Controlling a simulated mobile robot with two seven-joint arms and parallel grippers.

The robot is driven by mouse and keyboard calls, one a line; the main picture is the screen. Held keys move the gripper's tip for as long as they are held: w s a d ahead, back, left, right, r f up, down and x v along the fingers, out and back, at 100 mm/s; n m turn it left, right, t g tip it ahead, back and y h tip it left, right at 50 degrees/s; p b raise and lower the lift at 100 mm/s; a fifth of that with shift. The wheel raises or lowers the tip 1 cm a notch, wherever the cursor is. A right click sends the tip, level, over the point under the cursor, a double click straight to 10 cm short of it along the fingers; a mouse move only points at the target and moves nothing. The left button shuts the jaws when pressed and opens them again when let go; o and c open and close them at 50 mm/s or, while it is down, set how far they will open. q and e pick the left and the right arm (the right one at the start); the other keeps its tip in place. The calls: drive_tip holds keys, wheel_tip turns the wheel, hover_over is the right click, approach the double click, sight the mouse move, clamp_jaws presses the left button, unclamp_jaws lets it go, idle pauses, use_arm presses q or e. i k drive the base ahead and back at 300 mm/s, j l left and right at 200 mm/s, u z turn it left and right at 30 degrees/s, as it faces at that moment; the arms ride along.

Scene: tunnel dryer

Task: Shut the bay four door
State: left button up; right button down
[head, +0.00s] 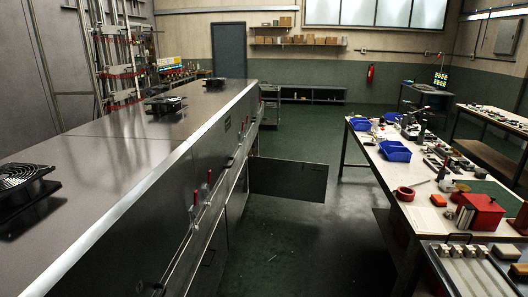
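The long grey metal dryer (150,140) runs from the front left away toward the back. One flat grey door (288,179) stands open, swung out from the dryer's front side into the aisle. Its far edge is apart from the workbench. I cannot read a bay number on it, so I cannot tell from markings whether it is bay four. Red-handled latches (196,198) sit along the dryer's front side near this door. The nearer door panels (180,262) look closed. Neither of my grippers is in view.
A workbench (392,178) with blue bins (395,151), a red box (481,212) and tools stands on the right. The green floor (290,240) between dryer and bench is clear except for the open door. Fans sit on the dryer top.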

sight(285, 179)
drive_tip(key=i+l+z, duration=0.1)
drive_tip(key=i+z, duration=0.15)
drive_tip(key=i, duration=2.4)
drive_tip(key=i+j, duration=0.2)
drive_tip(key=i, duration=0.3)
drive_tip(key=z, duration=0.05)
